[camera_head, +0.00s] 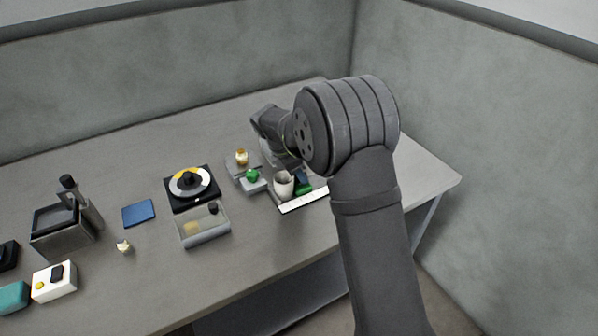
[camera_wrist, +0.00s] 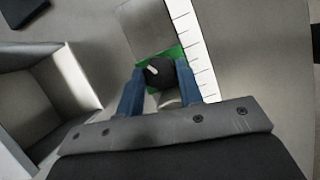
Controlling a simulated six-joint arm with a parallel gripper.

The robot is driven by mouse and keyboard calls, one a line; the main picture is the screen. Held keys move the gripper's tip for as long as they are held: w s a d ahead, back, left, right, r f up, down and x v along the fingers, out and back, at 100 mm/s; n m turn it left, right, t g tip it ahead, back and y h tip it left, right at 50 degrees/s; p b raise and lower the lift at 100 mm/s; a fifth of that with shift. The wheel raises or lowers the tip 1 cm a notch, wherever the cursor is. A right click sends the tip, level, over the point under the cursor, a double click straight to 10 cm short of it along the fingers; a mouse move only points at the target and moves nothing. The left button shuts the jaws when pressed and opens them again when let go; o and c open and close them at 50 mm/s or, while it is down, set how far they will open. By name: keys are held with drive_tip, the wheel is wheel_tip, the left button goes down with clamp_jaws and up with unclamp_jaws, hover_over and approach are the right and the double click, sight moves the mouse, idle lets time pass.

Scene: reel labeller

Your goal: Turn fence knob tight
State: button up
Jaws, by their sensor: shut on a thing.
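The fence knob (camera_wrist: 158,75) is round and black with a white pointer mark, seen in the wrist view. It sits on the green fence (camera_wrist: 174,53), beside the white ruled scale (camera_wrist: 194,45). My gripper (camera_wrist: 160,71) has its two blue fingers on either side of the knob and is shut on it. In the head view the green fence (camera_head: 304,189) and the white scale (camera_head: 304,201) show at the right of the table, partly behind my arm. The knob is hard to make out there.
A white cup-like cylinder (camera_head: 283,184) stands just left of the fence. A green button (camera_head: 252,175) and an amber-topped part (camera_head: 241,157) stand farther left. A reel (camera_head: 176,184) and a clear-walled box (camera_head: 203,231) are beyond. An open grey box (camera_wrist: 62,90) is near my gripper.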

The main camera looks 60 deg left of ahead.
drive_tip(key=shift+a+m+g+h, duration=0.1)
drive_tip(key=shift+m+g+h, duration=0.3)
drive_tip(key=shift+m, duration=1.1)
drive_tip(key=o, duration=1)
drive_tip(key=shift+c, duration=0.2)
drive_tip(key=v, duration=1.7)
drive_tip(key=shift+s, duration=0.3)
drive_tip(key=shift+a+r, duration=0.1)
drive_tip(key=shift+a, duration=0.05)
